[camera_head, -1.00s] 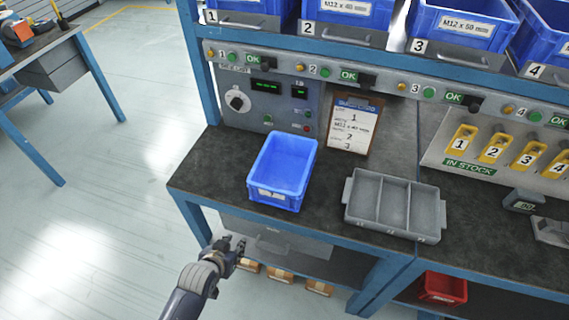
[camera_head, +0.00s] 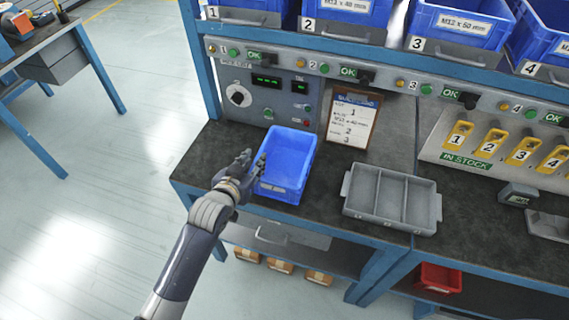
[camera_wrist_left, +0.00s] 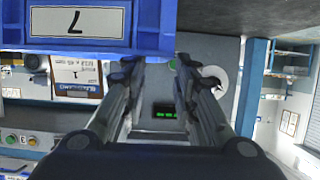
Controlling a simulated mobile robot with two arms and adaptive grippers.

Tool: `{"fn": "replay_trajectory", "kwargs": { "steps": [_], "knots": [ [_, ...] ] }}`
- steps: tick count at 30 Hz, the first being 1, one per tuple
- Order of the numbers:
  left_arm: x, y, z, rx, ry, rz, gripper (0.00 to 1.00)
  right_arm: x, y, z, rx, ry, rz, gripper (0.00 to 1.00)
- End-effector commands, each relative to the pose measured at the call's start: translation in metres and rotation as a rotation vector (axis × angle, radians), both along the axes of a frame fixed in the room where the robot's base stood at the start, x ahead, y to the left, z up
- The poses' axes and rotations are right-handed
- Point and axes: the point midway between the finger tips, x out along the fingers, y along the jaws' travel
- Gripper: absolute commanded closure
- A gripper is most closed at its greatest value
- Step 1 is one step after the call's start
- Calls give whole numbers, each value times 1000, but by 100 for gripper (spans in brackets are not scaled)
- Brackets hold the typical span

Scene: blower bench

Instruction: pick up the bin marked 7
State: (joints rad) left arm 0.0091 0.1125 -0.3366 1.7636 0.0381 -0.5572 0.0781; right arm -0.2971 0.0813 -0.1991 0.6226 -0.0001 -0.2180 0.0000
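The blue bin (camera_head: 285,178) stands on the dark bench top, left of the grey divided tray. In the left wrist view, the bin (camera_wrist_left: 150,38) fills the upper left, and its label reads 7, upside down. My left gripper (camera_head: 252,164) is at the bin's left side, near its front left corner. In the left wrist view the gripper (camera_wrist_left: 157,72) is open, with two fingers apart and nothing held between them. The bin's edge lies close to the fingertips; I cannot tell whether they touch it. My right gripper is not in view.
A grey divided tray (camera_head: 392,198) stands right of the bin. A clipboard (camera_head: 352,118) and a control panel (camera_head: 262,98) are behind it. Blue bins numbered 1 to 4 sit on the upper shelf. A red bin (camera_head: 440,278) is below the bench.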

Motion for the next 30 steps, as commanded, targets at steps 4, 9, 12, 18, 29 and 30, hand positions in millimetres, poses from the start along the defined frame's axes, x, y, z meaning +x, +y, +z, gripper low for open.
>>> {"fn": "replay_trajectory", "kwargs": {
  "steps": [4, 9, 12, 18, 29, 30],
  "knots": [
    [9, -3, -3, 0, -1, 0, 73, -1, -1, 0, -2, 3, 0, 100],
    [20, -7, -6, 0, 0, 0, 73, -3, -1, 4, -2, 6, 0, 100],
    [32, -11, -9, 0, 0, 0, 73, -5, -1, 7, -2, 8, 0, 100],
    [51, -17, -18, 0, 0, 0, 73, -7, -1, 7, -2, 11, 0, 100],
    [56, -19, -21, 0, 0, 0, 73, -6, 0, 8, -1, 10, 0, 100],
    [56, -19, -21, 0, 0, 0, 82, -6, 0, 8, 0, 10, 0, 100]
  ]
}}
